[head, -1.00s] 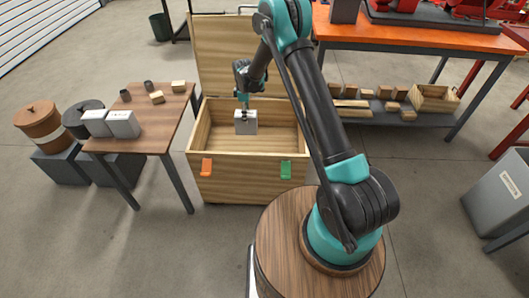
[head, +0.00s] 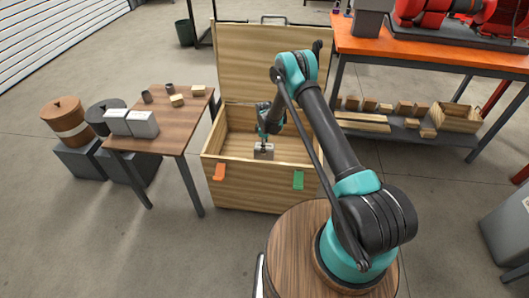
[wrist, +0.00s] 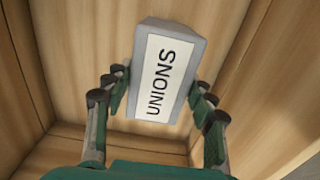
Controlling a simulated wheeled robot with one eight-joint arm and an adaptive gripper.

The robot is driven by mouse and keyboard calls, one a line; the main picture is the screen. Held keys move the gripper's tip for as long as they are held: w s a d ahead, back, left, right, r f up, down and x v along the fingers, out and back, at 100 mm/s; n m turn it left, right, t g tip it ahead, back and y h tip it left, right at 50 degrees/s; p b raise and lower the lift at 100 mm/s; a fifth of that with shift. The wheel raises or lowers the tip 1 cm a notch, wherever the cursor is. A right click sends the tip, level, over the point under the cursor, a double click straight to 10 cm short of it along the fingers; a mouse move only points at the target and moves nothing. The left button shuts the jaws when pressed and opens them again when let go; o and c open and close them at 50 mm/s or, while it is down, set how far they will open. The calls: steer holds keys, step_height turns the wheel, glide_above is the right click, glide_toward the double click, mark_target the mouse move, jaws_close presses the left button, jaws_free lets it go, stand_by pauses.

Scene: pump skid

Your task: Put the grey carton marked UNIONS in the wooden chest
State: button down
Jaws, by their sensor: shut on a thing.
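The grey carton marked UNIONS (wrist: 160,75) is between the fingers of my gripper (wrist: 158,100) in the wrist view, its white label facing the camera. In the head view the carton (head: 264,152) is inside the open wooden chest (head: 250,188), below the rim level. My gripper (head: 264,138) is shut on it from above. The chest's wooden walls surround the carton in the wrist view. Whether the carton touches the chest floor I cannot tell.
The chest lid (head: 270,65) stands open at the back. A brown table (head: 178,135) at left holds two more grey cartons (head: 130,123), small blocks and dark cups. An orange-topped bench (head: 430,50) with a lower shelf of wooden pieces stands at right.

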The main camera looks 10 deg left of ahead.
steer(key=shift+f, duration=1.95)
steer(key=shift+f, duration=0.15)
steer(key=c, duration=0.6)
jaws_free()
steer(key=shift+o, duration=0.2)
